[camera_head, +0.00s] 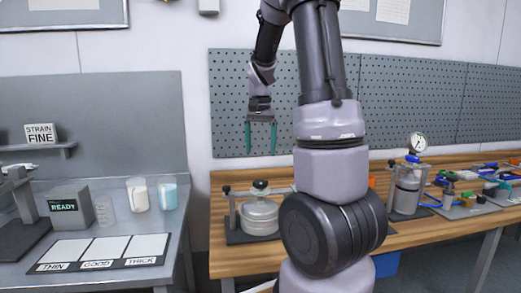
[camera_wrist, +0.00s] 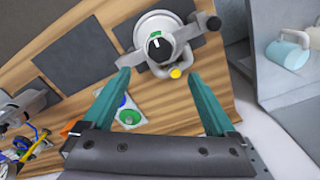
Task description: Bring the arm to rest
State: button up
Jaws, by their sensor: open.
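My gripper (camera_head: 260,137) hangs with its teal fingers pointing down, in front of the grey pegboard and above the wooden bench. Its fingers are apart, with nothing between them in the head view. In the wrist view my gripper (camera_wrist: 160,88) is also open and empty. A metal pot with a clamp frame and a dark knob (camera_head: 260,213) stands on the bench below the gripper. The same pot (camera_wrist: 155,35) shows past the fingertips in the wrist view, apart from them. My own arm hides the middle of the bench in the head view.
A pressure pot with a gauge (camera_head: 408,188) stands farther right on the wooden bench (camera_head: 400,235), near several small tools and parts. On the left, a grey table (camera_head: 185,200) holds a READY box (camera_head: 70,207), cups and a THIN/GOOD/THICK board (camera_head: 100,252). The air around the gripper is clear.

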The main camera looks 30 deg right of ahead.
jog(key=s+a+r+n+t+y, duration=0.1)
jog(key=s+a+r+n+t, duration=0.1)
jog(key=s+a+r, duration=0.4)
jog(key=s+a+r+n+t+y, duration=0.1)
jog(key=s+a+r+n+t, duration=0.2)
jog(key=s, duration=0.9)
jog(key=a+r+t, duration=0.2)
jog(key=a+r, duration=0.1)
jog(key=a, duration=0.1)
jog(key=shift+r, duration=0.15)
jog(key=shift+s, duration=0.1)
